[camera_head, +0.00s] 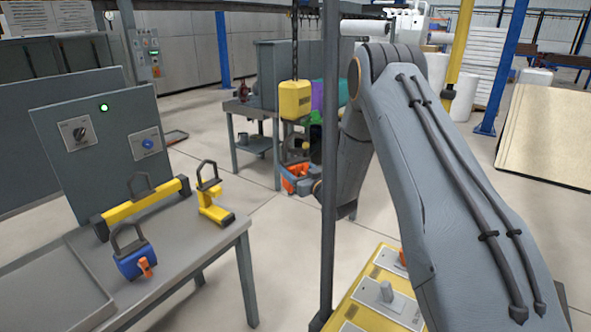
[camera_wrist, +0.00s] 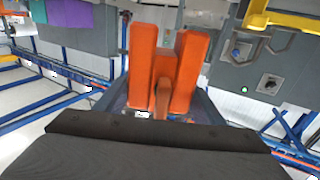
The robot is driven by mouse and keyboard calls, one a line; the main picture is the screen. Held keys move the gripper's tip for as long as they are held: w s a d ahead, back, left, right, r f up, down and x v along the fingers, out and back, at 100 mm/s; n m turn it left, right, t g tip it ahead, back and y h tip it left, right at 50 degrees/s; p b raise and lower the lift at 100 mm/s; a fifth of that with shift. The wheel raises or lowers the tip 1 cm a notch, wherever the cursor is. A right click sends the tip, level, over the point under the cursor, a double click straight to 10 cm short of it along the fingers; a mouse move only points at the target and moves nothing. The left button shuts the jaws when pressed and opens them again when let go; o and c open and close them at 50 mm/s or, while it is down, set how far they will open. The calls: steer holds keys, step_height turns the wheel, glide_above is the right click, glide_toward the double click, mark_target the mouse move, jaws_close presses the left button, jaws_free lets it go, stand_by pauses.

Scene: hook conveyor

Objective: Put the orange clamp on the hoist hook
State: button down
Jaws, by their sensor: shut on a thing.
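My gripper (camera_head: 312,186) is behind the dark post in the head view, near its left edge. It is shut on the orange clamp (camera_head: 296,172), which shows only in part there. The orange clamp (camera_wrist: 152,65) fills the middle of the wrist view, between the fingers of my gripper (camera_wrist: 162,112). The yellow hoist block (camera_head: 295,98) hangs from a chain. The clamp appears below it in the picture, apart from it. The hook under the block is dark and hard to make out against the background.
A grey table (camera_head: 185,240) at left bears a yellow beam with a handle (camera_head: 140,203), a yellow clamp (camera_head: 213,208) and a blue clamp (camera_head: 130,263). A control panel (camera_head: 95,150) stands behind them. A grey workbench (camera_head: 252,143) stands farther back. Floor is clear between the tables.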

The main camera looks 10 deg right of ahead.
steer(key=shift+f+b, duration=1)
steer(key=shift+f, duration=0.25)
stand_by(0.4)
steer(key=shift+w+f+b, duration=0.1)
steer(key=shift+f+b, duration=0.2)
steer(key=shift+d+f+b, duration=0.1)
steer(key=shift+f+b, duration=0.4)
steer(key=shift+b, duration=0.05)
steer(key=shift+f, duration=0.4)
